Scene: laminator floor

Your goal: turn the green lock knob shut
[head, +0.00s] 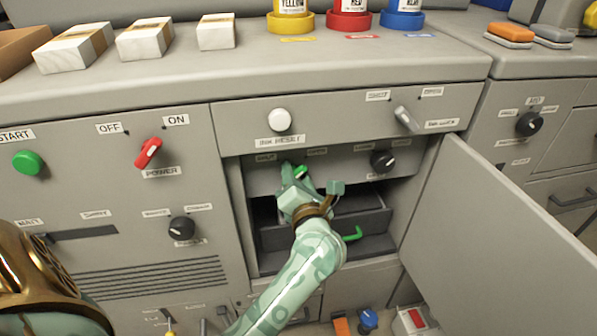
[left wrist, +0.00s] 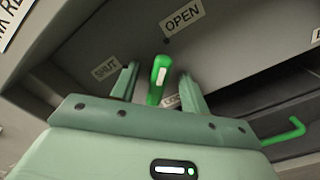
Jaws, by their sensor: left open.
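The green lock knob (left wrist: 159,80) sits on the recessed grey panel, and its end with a white mark points up toward the dot by the OPEN label (left wrist: 183,18). The SHUT label (left wrist: 105,68) is to its left. My left gripper (left wrist: 159,88) is open, with one finger on each side of the knob and a gap showing on both sides. In the head view the knob (head: 301,172) shows partly behind my left gripper (head: 297,174). My right gripper is not in view.
An open grey door (head: 500,240) stands to the right of the recess. Below the knob is a dark drawer with a green handle (head: 353,234). A black knob (head: 382,160) is to the right on the same panel. A white button (head: 279,120) is above.

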